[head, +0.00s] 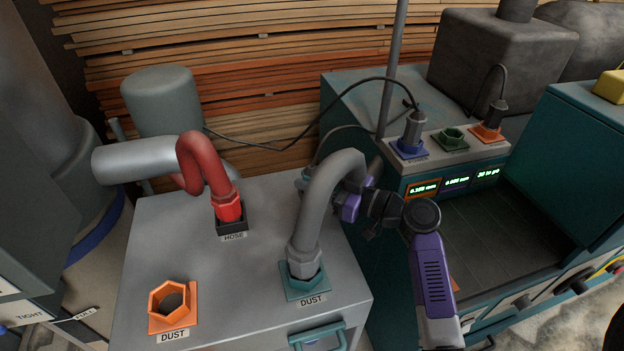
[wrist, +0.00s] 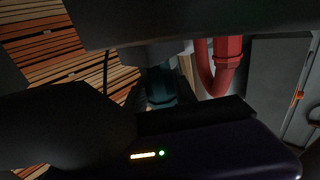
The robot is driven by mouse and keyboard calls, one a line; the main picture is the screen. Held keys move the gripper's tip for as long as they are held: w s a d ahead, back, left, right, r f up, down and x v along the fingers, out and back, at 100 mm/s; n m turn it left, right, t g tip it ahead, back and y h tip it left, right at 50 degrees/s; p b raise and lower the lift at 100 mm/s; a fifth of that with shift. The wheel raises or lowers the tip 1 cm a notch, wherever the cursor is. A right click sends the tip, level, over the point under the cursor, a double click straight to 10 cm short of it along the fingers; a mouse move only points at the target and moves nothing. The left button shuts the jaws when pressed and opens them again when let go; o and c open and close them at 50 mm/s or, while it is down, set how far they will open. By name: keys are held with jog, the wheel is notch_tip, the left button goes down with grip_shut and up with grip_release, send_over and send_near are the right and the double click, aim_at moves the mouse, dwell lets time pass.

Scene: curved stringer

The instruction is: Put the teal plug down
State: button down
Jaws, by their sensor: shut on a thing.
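My gripper (head: 346,204) is behind and beside the grey hose above the cabinet top, its jaw tips largely hidden by that hose. It is shut on the teal plug (wrist: 161,86), which shows dark teal between the jaws in the wrist view. In the head view, the plug is mostly hidden by the grey hose. A thin dark cable runs to that spot from the panel. On the panel, the blue socket (head: 410,149) holds a grey plug, the orange socket (head: 487,135) holds a dark plug, and the green socket (head: 453,140) is empty.
The grey hose (head: 327,190) rises from the teal dust port (head: 305,286) close to my gripper. A red hose (head: 198,166) stands in the black port at left. An orange dust port (head: 172,299) is empty. The cabinet top (head: 240,290) has bare room between the ports.

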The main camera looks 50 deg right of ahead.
jog(key=shift+f, duration=0.15)
jog(key=c, duration=1)
grip_release()
jog(key=s+d+b, duration=0.1)
jog(key=s+d, duration=0.1)
jog(key=s, duration=0.9)
jog(key=shift+s+d+b, duration=0.15)
jog(key=shift+s+b, duration=0.25)
